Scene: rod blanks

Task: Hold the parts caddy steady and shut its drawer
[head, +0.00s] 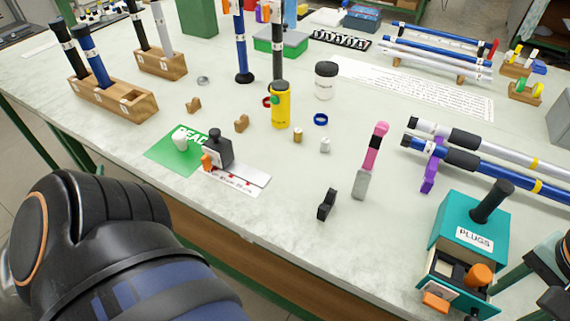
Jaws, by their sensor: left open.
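The parts caddy (456,215) is a teal box at the right front of the table, with a white PLUGS label and a thick black post handle on top. Its drawer (433,268) is pulled out toward the table's front edge. An orange knob-like piece shows in the drawer, and an orange pull (435,301) is on its front. My left arm fills the lower left, far from the caddy; its jaws are open and empty, with fingertips not clearly shown. Dark parts at the right edge, beside the caddy, look like my right gripper; its jaws are unclear.
Long rods on a purple support (430,176) lie behind the caddy. A pink-and-grey tool (371,160) and a small black clip (327,204) stand to its left. A yellow bottle (281,106), a green mat (165,152) and wooden rod holders (112,100) are farther left.

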